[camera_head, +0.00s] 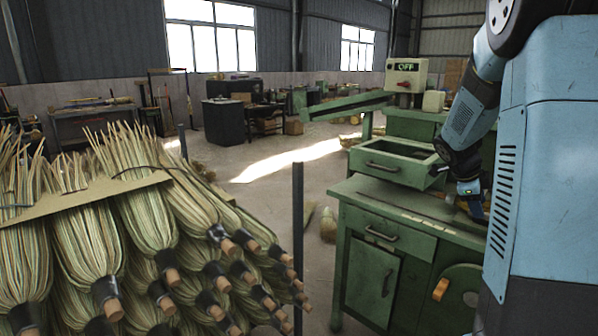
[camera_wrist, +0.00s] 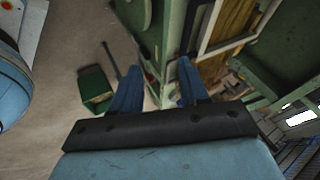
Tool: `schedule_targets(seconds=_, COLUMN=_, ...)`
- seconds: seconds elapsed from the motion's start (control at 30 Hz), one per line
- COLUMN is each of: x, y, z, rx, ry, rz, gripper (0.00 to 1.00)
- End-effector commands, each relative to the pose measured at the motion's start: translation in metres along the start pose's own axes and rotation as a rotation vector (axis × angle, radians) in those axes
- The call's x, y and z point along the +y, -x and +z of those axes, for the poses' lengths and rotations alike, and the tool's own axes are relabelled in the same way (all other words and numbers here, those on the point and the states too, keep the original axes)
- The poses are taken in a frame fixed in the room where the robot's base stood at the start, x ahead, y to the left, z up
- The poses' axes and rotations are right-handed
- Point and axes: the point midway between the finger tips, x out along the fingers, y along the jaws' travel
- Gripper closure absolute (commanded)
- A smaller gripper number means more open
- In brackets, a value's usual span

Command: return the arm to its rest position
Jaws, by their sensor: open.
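My arm is at the right side of the head view, light blue with dark joints, bent down over the green workbench (camera_head: 390,212). My gripper (camera_wrist: 158,82) shows in the wrist view with its two blue fingers apart and nothing between them. In the head view the wrist end hangs low by the right part of the bench top, and its fingertips are hard to make out. The large blue body at the right edge, which is mine, hides part of the bench.
A stack of bundled brooms (camera_head: 150,220) with wooden handle ends fills the left. A dark post (camera_head: 298,235) stands between it and the bench. An open green drawer box (camera_head: 395,160) and a control box marked OFF (camera_head: 406,75) are behind. Floor in the middle is open.

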Motion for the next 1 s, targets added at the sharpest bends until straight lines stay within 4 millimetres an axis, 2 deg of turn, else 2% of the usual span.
schedule_targets(seconds=0.1, x=0.021, y=0.033, z=0.000, rx=-0.077, ry=0.168, rz=0.002, gripper=0.56)
schedule_targets(seconds=0.5, x=0.102, y=0.131, z=-0.001, rx=-0.305, ry=0.792, rz=-0.099, gripper=0.56)
schedule_targets(seconds=0.8, x=0.173, y=0.193, z=-0.005, rx=-0.417, ry=1.281, rz=-0.286, gripper=0.56)
schedule_targets(seconds=1.0, x=0.225, y=0.225, z=-0.009, rx=-0.446, ry=1.607, rz=-0.452, gripper=0.56)
